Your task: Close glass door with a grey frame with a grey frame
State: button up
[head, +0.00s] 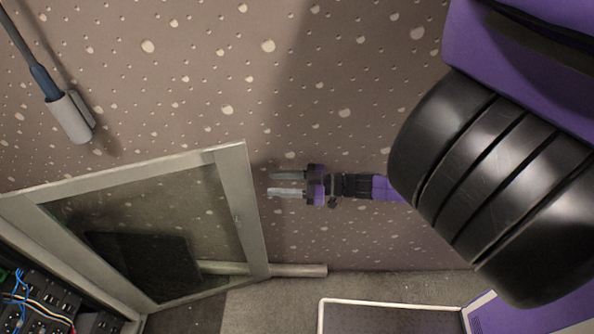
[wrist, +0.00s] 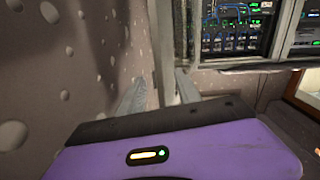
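The glass door with a grey frame (head: 240,195) stands open on the left side of the head view. Dark shapes show through its glass pane. My gripper (head: 270,184) is just right of the door's outer edge, its two fingers apart and pointing left at the frame. A small gap seems to separate the fingertips from the frame. In the wrist view my gripper's fingers (wrist: 158,92) are spread with nothing held between them. A pale upright part, likely the door's frame edge (wrist: 165,45), shows beyond them; contact cannot be told.
A cabinet of electronics with blue cables (head: 40,308) lies at the lower left, also visible in the wrist view (wrist: 232,28). A grey cylinder on a cable (head: 70,117) is at the upper left. A pale-rimmed panel (head: 390,305) lies at the bottom.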

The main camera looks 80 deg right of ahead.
aim_at(243, 185)
jog(key=shift+m+y, duration=0.3)
jog(key=shift+m, duration=0.3)
jog(key=shift+w+a+r, duration=0.1)
jog(key=shift+w, duration=1.95)
jog(key=shift+w+a+r, duration=0.1)
jog(key=shift+w, duration=1.9)
jog(key=shift+d, duration=0.1)
jog(key=c, duration=0.9)
jog(key=shift+s+a+r+p, duration=0.1)
jog(key=shift+s+a+p, duration=0.3)
jog(key=shift+a+p, duration=0.45)
grip_shut()
jog(key=a+p, duration=0.1)
jog(key=s+a+m+h+p, duration=0.1)
jog(key=a, duration=0.1)
jog(key=s+a+h+p, duration=0.1)
jog(key=a, duration=0.1)
jog(key=shift+a+f+p, duration=0.2)
jog(key=shift+p, duration=0.2)
